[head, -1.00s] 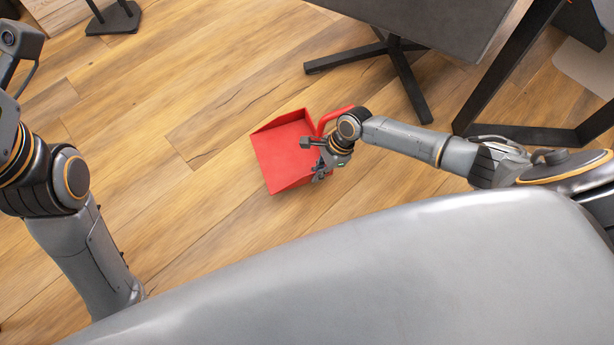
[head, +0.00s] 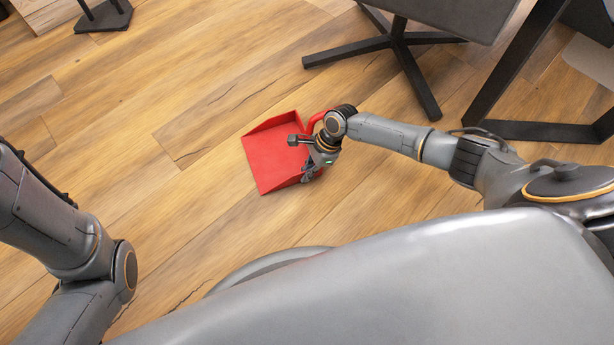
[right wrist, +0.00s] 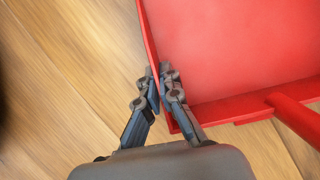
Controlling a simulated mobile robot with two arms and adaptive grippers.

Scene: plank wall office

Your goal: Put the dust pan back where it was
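The red dust pan (head: 274,158) shows in the middle of the head view, over the wooden floor. My right gripper (head: 308,172) is at its right side. In the right wrist view, the two fingers of my right gripper (right wrist: 160,88) are closed on either side of the thin side wall of the dust pan (right wrist: 235,50). The red handle (right wrist: 292,118) shows at the lower right there. I cannot tell whether the pan touches the floor. My left arm shows at the left of the head view, but its gripper is out of view.
A table or seat on a black star-shaped base (head: 398,42) stands at the top right. A black angled frame leg (head: 515,75) is beside it. A small black stand (head: 104,16) is at the top left. The wooden floor (head: 150,100) left of the pan is clear.

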